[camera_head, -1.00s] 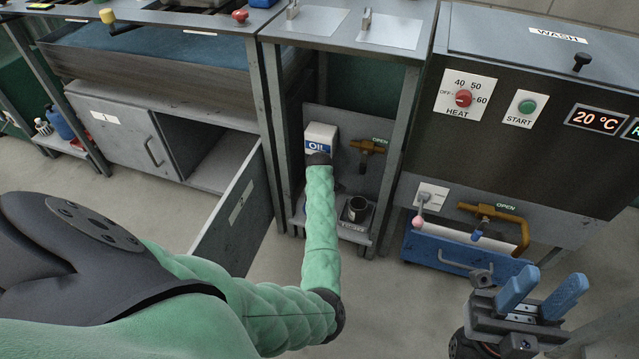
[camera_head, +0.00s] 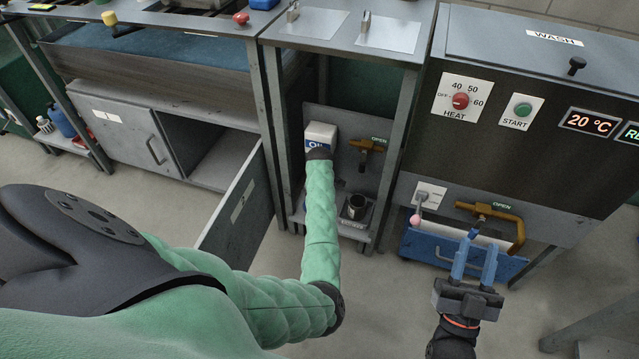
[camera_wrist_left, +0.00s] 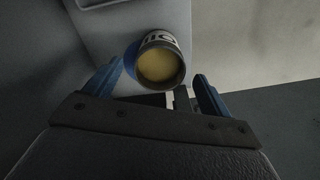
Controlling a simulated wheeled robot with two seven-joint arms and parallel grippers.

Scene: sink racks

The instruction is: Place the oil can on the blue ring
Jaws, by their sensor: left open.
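The oil can (camera_wrist_left: 160,62) shows in the left wrist view as a round can with a dark-and-white label, open at the top with yellowish liquid inside. A blue edge (camera_wrist_left: 131,60), probably part of the blue ring, shows at its left side; I cannot tell how far the can sits over it. My left gripper (camera_wrist_left: 158,75) is open, its two blue fingers either side of the can in the picture, with no visible contact. In the head view my left arm's green sleeve hides the can and ring. My right gripper (camera_head: 481,246) is open and empty before the wash machine.
An open cabinet door (camera_head: 238,212) stands left of my arm. A blue drawer (camera_head: 425,246) is under the wash machine.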

